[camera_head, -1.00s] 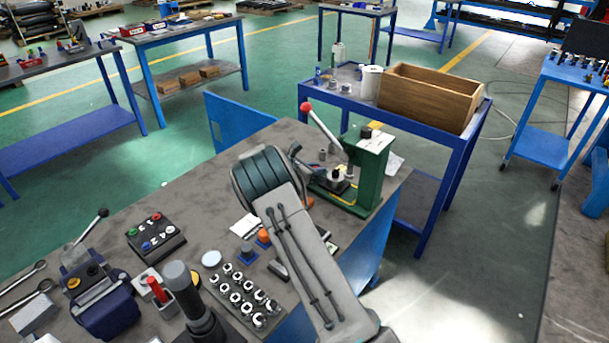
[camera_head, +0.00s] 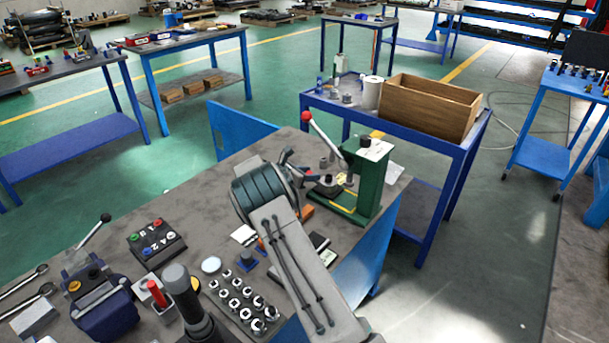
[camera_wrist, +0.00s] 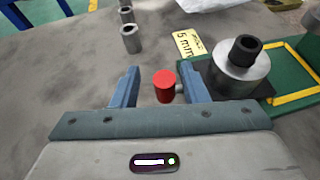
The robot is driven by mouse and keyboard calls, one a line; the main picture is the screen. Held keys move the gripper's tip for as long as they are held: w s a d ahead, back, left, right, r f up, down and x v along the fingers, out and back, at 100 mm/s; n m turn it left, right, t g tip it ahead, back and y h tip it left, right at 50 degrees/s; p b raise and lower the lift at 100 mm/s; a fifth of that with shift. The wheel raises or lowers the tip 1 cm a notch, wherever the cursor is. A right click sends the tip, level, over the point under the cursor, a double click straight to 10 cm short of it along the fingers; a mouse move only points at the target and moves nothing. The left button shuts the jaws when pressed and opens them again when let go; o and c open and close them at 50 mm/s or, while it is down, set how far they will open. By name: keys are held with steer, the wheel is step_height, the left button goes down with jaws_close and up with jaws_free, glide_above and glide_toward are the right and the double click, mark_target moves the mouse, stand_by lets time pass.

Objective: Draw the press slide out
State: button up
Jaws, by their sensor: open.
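The green press (camera_head: 370,180) stands at the far right end of the bench. Its black slide plate (camera_wrist: 245,88) shows in the wrist view, beside the yellow-edged green base. A steel cylinder with a black top (camera_wrist: 240,68) sits on the plate. A red knob (camera_wrist: 164,86) sticks out from the plate's left side on a short metal stem. My gripper (camera_wrist: 160,76) is open, with one blue finger on each side of the knob. The right finger is close to the stem; I cannot tell whether they touch. In the head view my gripper (camera_head: 303,168) is just left of the press base.
The press lever (camera_head: 325,132) with its red ball rises above my gripper. Small steel cylinders (camera_wrist: 131,39) and a "5 mm" card (camera_wrist: 188,43) lie beyond the fingers. A blue cart with a wooden box (camera_head: 425,105) stands behind. Switch box and sockets occupy the near bench.

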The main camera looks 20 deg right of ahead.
steer(key=v, duration=1.3)
steer(key=shift+s+a, duration=0.2)
steer(key=shift+a, duration=0.15)
